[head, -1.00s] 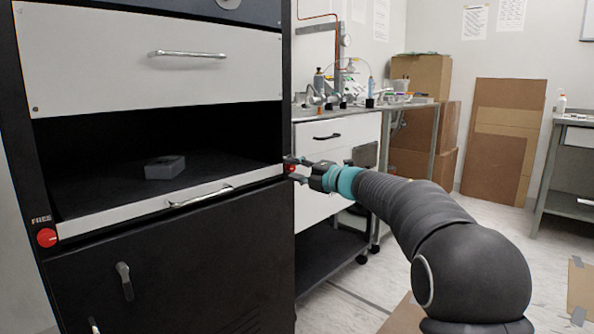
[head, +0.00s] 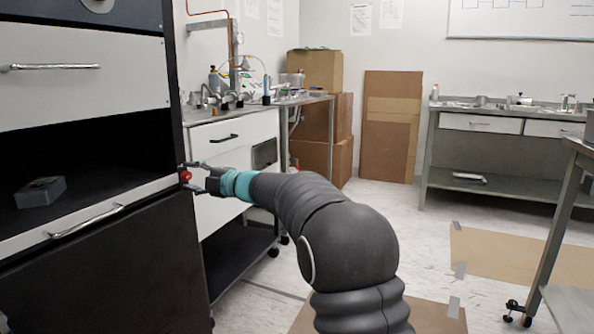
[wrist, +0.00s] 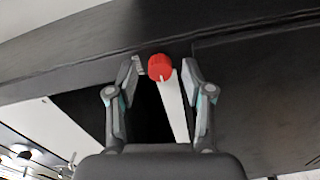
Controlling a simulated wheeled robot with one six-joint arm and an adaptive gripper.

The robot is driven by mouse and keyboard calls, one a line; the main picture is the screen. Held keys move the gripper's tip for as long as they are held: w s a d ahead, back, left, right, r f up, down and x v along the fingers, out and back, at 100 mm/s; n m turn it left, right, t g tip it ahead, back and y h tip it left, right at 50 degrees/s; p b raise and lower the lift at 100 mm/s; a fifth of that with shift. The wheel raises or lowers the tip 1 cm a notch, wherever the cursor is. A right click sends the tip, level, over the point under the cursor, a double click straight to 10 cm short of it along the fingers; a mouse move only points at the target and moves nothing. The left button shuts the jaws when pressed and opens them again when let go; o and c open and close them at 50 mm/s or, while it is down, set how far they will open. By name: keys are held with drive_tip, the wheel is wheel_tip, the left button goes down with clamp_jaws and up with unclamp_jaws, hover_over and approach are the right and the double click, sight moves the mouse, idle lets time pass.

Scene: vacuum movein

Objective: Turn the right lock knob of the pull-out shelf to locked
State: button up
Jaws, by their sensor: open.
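The right lock knob (head: 185,176) is a small red knob at the right end of the pull-out shelf's white front (head: 90,220), on the dark cabinet. In the wrist view the red knob (wrist: 160,67) sits between my gripper's fingertips (wrist: 163,70), with its white mark pointing down in the picture. The fingers stand apart on both sides of it, and a gap shows at least on the right. My gripper (head: 192,178) reaches the knob from the right in the head view. Any label by this knob is not readable.
A grey block (head: 40,191) lies on the shelf. A white drawer (head: 80,80) is above it. A wheeled bench (head: 232,150) stands right of the cabinet, with cardboard boxes (head: 315,75) behind. Open floor (head: 390,220) lies to the right.

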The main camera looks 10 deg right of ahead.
drive_tip(key=m+p, duration=0.4)
drive_tip(key=m, duration=0.3)
drive_tip(key=shift+r, duration=0.15)
drive_tip(key=m+p, duration=0.2)
drive_tip(key=m, duration=0.4)
drive_tip(key=shift+m, duration=0.4)
drive_tip(key=s+d+r+m+t+h, duration=0.1)
drive_tip(key=s+d+m+t+h, duration=0.1)
drive_tip(key=s+d+m+h, duration=0.2)
drive_tip(key=s+d+r+m+t+h, duration=0.2)
drive_tip(key=s+d+m+h, duration=0.3)
drive_tip(key=s+d+h, duration=0.5)
drive_tip(key=shift+s+d+r, duration=0.25)
drive_tip(key=shift+s+d, duration=2.25)
drive_tip(key=shift+d, duration=2.45)
